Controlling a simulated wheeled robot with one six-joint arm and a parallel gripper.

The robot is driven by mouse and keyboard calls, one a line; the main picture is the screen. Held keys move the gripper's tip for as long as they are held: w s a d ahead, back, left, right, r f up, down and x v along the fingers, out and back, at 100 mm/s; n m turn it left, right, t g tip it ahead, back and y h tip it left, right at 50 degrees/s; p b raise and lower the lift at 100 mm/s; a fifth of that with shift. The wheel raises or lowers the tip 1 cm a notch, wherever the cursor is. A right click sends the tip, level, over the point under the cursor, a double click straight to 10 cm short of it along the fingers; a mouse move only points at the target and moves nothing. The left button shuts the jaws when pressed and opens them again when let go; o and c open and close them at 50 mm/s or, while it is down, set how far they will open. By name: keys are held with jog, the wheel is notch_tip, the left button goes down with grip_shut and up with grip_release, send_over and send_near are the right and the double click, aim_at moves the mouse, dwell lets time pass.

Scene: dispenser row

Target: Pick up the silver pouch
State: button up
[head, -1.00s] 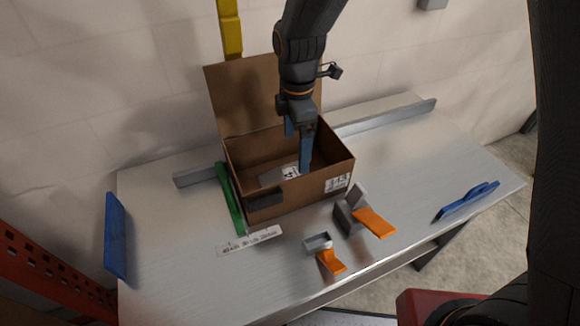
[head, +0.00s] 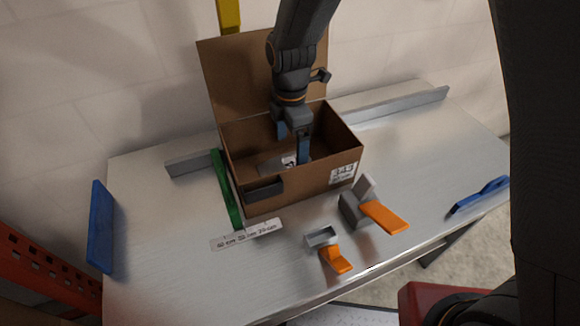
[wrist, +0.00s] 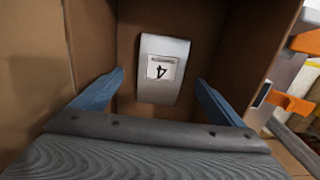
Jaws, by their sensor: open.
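The silver pouch (wrist: 164,69) lies on the floor of the open cardboard box, with a white label marked 4 on it. In the head view the pouch (head: 272,166) is partly hidden by the box wall and my gripper. My gripper (head: 292,155) reaches down into the box (head: 295,194) from above. In the wrist view its two blue fingers (wrist: 161,84) are apart, one to each side of the pouch's near end. They do not appear to be closed on the pouch. I cannot tell the exact height of the fingertips above the box floor.
The box walls stand close around my gripper, with the raised lid (head: 240,75) behind. A green strip (head: 227,190) lies along the box's left side. Two grey dispensers with orange levers (head: 384,217) (head: 336,259) stand in front. The right of the table is mostly clear.

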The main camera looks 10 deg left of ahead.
aim_at(290, 165)
jog(key=f, duration=0.1)
jog(key=f+p, duration=0.1)
jog(key=f, duration=0.1)
jog(key=shift+s+f+p, duration=0.3)
jog(key=shift+f, duration=0.85)
jog(key=c, duration=1.2)
jog(key=shift+w+a+r, duration=0.1)
jog(key=shift+r, duration=0.1)
